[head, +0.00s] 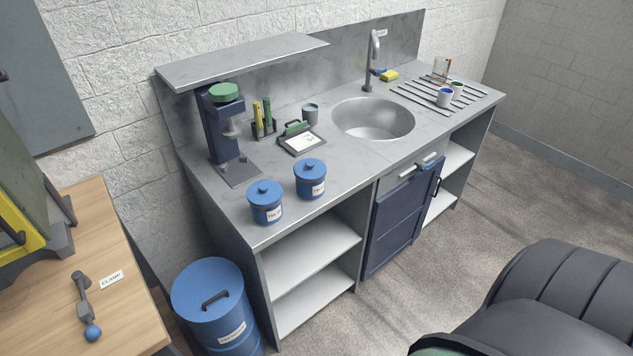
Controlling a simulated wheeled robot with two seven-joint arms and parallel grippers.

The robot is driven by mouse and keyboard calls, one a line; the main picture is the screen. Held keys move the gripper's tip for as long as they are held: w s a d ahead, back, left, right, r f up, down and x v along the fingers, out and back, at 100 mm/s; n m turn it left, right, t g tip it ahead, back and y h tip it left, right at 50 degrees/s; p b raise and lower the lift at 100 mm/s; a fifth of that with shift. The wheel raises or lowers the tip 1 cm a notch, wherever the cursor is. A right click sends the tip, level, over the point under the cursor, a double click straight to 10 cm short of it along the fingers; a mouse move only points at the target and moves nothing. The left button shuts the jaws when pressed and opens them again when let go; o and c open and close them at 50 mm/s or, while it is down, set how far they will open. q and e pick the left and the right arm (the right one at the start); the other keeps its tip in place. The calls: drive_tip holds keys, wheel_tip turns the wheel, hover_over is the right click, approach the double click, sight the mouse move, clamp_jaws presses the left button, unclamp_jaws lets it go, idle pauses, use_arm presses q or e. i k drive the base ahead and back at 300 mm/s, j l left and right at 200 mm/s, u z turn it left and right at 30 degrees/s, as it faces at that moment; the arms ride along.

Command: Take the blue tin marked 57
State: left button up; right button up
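Two blue lidded tins stand upright near the front left edge of the grey counter (350,170) in the head view. The left tin (265,201) is closer to the counter's left corner. The right tin (310,178) stands just beside it, a little farther back, with a small gap between them. Each has a round knob on its lid and a white label on its front. The label numbers are too small to read, so I cannot tell which is marked 57. Neither of my grippers is in view.
A dark machine with a green top (223,93) stands behind the tins under a shelf (245,61). A clipboard (302,140) and grey cup (310,113) lie behind. A blue drum (208,290) stands below left. A dark ribbed seat (560,295) occupies the lower right floor.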

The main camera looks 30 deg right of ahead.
sight(310, 191)
drive_tip(key=j+z, duration=0.1)
drive_tip(key=z, duration=0.4)
drive_tip(key=j+z, duration=0.1)
drive_tip(key=z, duration=0.9)
drive_tip(key=k+j, duration=0.05)
